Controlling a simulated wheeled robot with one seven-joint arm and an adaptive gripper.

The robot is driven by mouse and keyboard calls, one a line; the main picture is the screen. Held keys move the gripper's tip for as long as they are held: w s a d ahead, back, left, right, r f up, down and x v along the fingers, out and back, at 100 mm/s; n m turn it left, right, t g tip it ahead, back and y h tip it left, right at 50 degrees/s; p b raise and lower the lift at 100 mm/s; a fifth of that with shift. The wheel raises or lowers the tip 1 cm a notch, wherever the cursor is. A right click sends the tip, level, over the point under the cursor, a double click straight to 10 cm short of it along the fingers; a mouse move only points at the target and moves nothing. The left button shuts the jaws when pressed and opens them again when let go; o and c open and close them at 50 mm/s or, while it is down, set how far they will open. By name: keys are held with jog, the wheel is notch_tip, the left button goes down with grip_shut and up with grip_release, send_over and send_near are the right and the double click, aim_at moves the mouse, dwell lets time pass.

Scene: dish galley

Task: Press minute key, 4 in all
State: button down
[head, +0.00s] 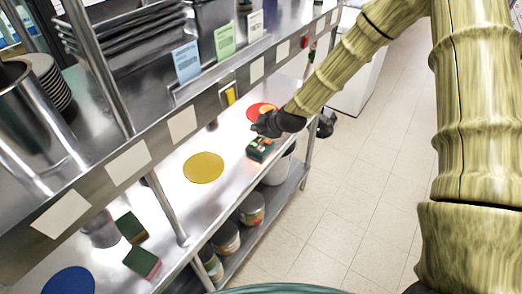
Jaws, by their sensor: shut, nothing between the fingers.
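A small dark box (260,149) with green and orange-red marks, which looks like a timer, stands near the front edge of the steel worktop. Its keys are too small to tell apart, so I cannot pick out the minute key. My gripper (258,128) is dark and shut, with nothing held. It shows just above the box in the head view, over the edge of a red disc (262,109). I cannot tell whether its fingertips touch anything.
A yellow disc (204,167) and a blue disc (70,281) lie on the worktop, with sponges (131,228) at the left. A shelf with blank cards (128,161) overhangs the worktop. Cans (251,209) stand on the lower shelf.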

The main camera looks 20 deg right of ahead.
aim_at(259, 149)
jog(key=shift+f+b, duration=1.5)
jog(key=shift+f, duration=1.35)
jog(key=shift+f, duration=0.15)
jog(key=shift+f+b, duration=0.25)
jog(key=shift+b, duration=0.15)
jog(key=shift+f+b, duration=0.3)
jog(key=shift+f, duration=0.15)
jog(key=shift+r, duration=0.15)
jog(key=shift+r+p, duration=0.45)
jog(key=shift+r, duration=0.3)
jog(key=shift+r, duration=0.1)
jog(key=shift+r+p, duration=1.35)
jog(key=shift+r, duration=1.05)
